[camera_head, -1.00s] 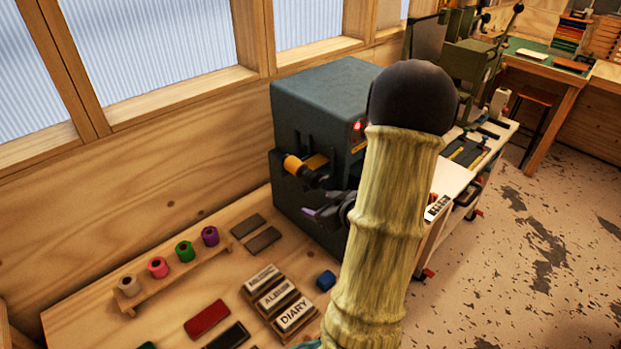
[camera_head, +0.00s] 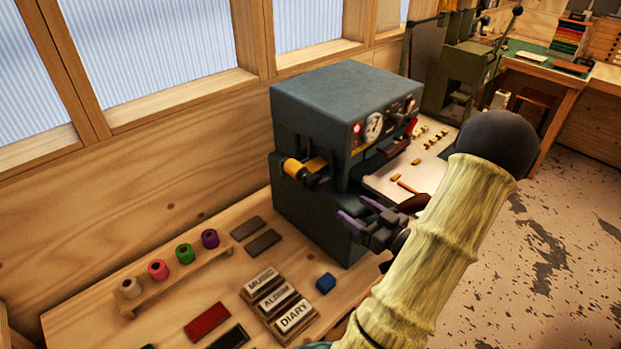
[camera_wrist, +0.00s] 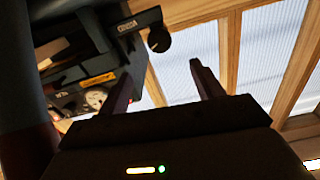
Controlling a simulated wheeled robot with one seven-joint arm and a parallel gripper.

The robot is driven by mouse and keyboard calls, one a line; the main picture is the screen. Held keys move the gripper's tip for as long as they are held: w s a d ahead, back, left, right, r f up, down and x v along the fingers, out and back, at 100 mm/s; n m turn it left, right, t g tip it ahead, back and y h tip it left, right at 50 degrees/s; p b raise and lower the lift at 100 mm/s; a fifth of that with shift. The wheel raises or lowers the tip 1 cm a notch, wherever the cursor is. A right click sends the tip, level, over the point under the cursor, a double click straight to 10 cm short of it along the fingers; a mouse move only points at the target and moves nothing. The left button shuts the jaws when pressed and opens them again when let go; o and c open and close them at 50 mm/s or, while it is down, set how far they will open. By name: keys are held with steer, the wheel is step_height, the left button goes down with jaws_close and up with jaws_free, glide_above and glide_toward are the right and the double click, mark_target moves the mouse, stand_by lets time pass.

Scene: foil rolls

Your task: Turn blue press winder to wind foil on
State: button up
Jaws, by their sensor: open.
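The blue-grey press (camera_head: 315,108) stands on the wooden bench, with a gauge and a lit red lamp on its front. A gold foil roll (camera_head: 293,166) sits on its left side on a dark holder. My gripper (camera_head: 358,211) is open and empty in front of the press's lower part, apart from the roll. In the wrist view the press (camera_wrist: 75,28) is at upper left, turned over, and a dark round knob (camera_wrist: 159,39) sticks out from it. The knob appears beyond and between my open fingertips (camera_wrist: 161,68), not touching them. Which knob turns the foil is hard to tell.
A rack of coloured foil rolls (camera_head: 185,253) stands at left. Stamp blocks marked MUSIC, ALBUM and DIARY (camera_head: 277,303), a small blue block (camera_head: 326,283) and a red block (camera_head: 207,320) lie on the bench. A green machine (camera_head: 466,80) stands behind at right.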

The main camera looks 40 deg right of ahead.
mark_target(318, 184)
steer(key=w+p, duration=0.1)
steer(key=w, duration=0.4)
steer(key=w+a+p, duration=0.1)
steer(key=w+p, duration=0.1)
steer(key=w, duration=0.4)
steer(key=w+p, duration=0.2)
steer(key=w, duration=0.3)
steer(key=shift+w+a, duration=0.2)
steer(key=shift+w, duration=0.15)
steer(key=c, duration=1)
